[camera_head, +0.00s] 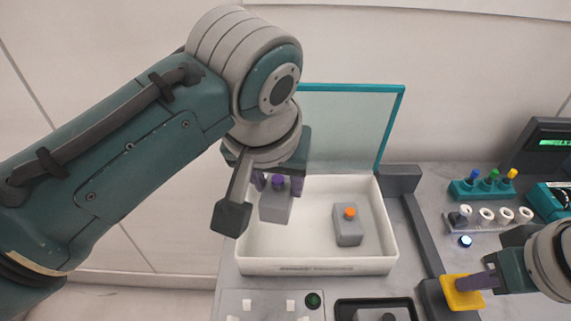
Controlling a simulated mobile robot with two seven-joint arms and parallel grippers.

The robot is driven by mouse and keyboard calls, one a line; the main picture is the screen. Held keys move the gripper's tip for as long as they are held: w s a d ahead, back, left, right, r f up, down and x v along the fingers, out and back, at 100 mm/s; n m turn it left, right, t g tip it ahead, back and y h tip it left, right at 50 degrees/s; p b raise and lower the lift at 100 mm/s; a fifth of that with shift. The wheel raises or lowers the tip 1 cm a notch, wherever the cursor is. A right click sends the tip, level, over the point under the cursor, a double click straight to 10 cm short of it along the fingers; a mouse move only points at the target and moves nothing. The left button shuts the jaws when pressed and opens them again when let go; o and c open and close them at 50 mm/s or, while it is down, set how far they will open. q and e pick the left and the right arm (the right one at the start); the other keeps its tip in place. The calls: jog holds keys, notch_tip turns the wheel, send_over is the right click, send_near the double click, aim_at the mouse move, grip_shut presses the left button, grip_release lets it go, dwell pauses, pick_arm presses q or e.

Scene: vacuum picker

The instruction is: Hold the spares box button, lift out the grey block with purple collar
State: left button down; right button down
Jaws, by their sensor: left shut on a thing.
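The spares box (317,262) is a white open tray with its clear, teal-framed lid (350,125) standing up at the back. My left gripper (278,183) is shut on the grey block with purple collar (275,207) in the left part of the box. I cannot tell whether the block's base clears the box floor. My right gripper (480,281) is at the yellow button (461,294), right of the box, its purple fingertip area against or just over the yellow; its finger gap is not clear.
A grey block with orange collar (348,228) stands in the box's right half. A teal rack (484,190) with coloured pegs and a rail (486,222) of white cylinders lie at the right. A panel (262,304) and dark tray (374,307) are in front.

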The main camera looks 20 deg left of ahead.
jog(key=shift+s+d+f, duration=0.15)
jog(key=shift+f, duration=0.05)
pick_arm(q)
jog(key=s+d+r, duration=0.2)
jog(key=s+d, duration=0.1)
jog(key=s, duration=0.7)
jog(key=shift+s+d, duration=0.3)
